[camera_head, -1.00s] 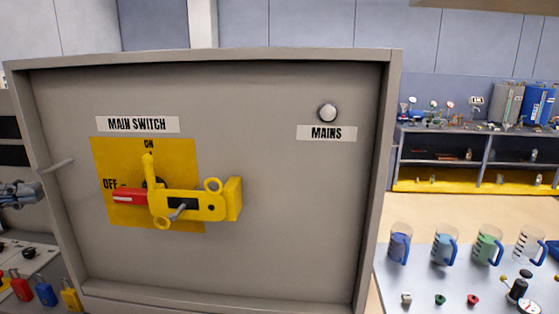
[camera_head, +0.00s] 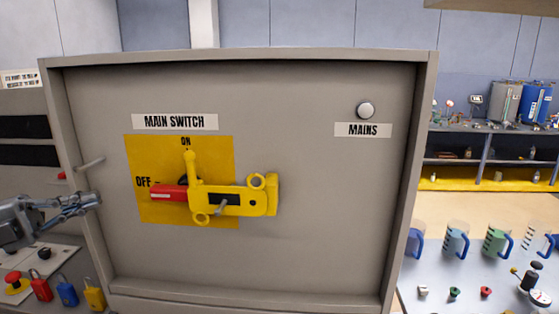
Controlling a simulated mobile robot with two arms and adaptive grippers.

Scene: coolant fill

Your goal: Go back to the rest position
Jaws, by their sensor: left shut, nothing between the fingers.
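My left gripper (camera_head: 80,203) comes in from the left edge. It is shut and empty, in front of the left edge of the grey cabinet (camera_head: 320,250). The gripper is clear of the main switch. The main switch has a yellow plate (camera_head: 215,155), a red handle (camera_head: 168,192) pointing to OFF, and a yellow lockout device (camera_head: 225,201) around it. My right gripper is not in view.
Red (camera_head: 41,290), blue (camera_head: 67,291) and yellow (camera_head: 94,294) padlocks sit at the lower left near a red button (camera_head: 13,278). Several jugs (camera_head: 456,240) stand on a table at the right. Shelving (camera_head: 500,150) with tanks is behind.

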